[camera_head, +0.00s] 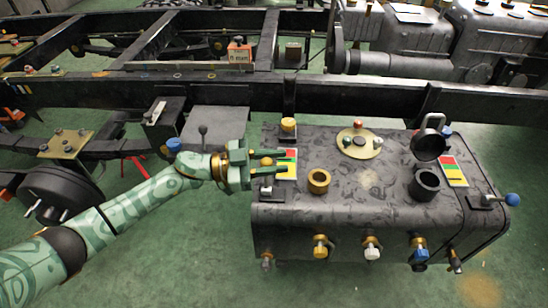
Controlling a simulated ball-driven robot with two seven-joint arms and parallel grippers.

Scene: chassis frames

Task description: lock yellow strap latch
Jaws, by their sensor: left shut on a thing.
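My left gripper (278,162) reaches in from the left over the left end of the dark grey tank (340,217). Its two green fingers are closed around a small yellowish knob (267,161), which looks like the handle of the yellow strap latch; the fingers hide most of it. A small dark fitting with a pale tip (266,190) sits just below the fingers. A yellow knob (288,124) stands on a black bracket at the tank's back left, apart from the gripper. My right gripper is not in view.
A red-yellow-green label (289,169) lies beside the fingers. A brass filler neck (319,181) stands to the right, and a black neck with a raised cap (429,146) farther right. A blue-knobbed lever (511,199) sticks out at the right end. Chassis rails (370,100) run behind.

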